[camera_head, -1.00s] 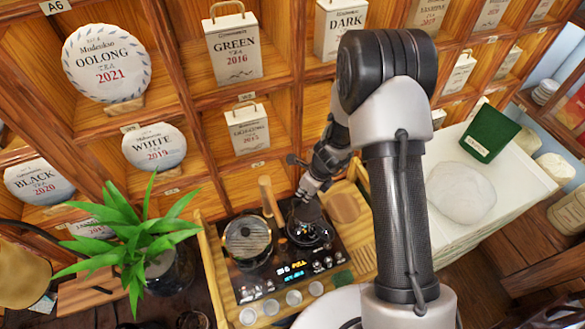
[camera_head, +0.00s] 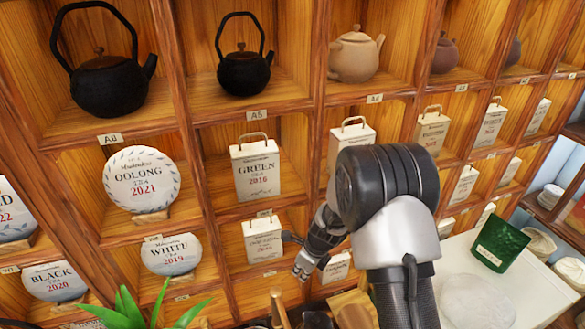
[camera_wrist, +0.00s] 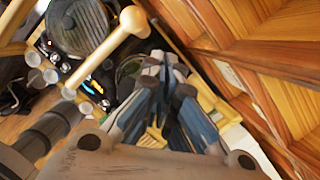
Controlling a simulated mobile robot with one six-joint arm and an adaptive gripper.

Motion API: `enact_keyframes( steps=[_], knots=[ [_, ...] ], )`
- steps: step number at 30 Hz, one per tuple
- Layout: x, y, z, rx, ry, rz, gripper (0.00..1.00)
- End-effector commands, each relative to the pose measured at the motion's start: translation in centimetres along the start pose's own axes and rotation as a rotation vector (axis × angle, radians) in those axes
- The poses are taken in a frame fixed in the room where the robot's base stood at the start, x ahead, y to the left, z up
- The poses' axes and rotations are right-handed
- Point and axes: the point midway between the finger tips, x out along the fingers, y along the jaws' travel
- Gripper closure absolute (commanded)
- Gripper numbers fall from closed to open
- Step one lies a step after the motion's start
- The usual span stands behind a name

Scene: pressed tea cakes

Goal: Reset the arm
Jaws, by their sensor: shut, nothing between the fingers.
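My gripper (camera_head: 303,272) hangs in front of the wooden shelf, just right of a small white tea box (camera_head: 264,240) in the head view. In the wrist view my gripper (camera_wrist: 163,62) has its fingers together with nothing between them. Below it in the wrist view is the tea station with a lit display panel (camera_wrist: 92,88). My upper arm crosses the head view and hides part of the lower shelf.
A long wooden handle (camera_wrist: 122,35) crosses near the fingers in the wrist view, beside a round ribbed lid (camera_wrist: 78,25). Black kettles (camera_head: 100,80) stand on the upper shelf. A green box (camera_head: 497,243) stands on the white counter (camera_head: 535,290) at right.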

Motion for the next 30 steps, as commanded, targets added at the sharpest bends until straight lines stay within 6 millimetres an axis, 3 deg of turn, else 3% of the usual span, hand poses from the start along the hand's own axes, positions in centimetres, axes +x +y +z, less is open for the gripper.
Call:
enact_keyframes(
  steps=[4, 8, 15, 22, 30],
  knots=[
    [-3.5, 0.3, 0.0, -0.263, -0.029, -0.030, 1.00],
    [-7.3, 1.8, -1.2, -0.561, -0.035, -0.061, 1.00],
    [-12.5, 6.0, -5.9, -1.098, 0.010, -0.128, 1.00],
    [-14.3, 11.1, -12.7, -1.590, 0.123, -0.179, 1.00],
    [-12.9, 16.2, -20.8, -2.057, 0.307, -0.181, 1.00]
  ],
)
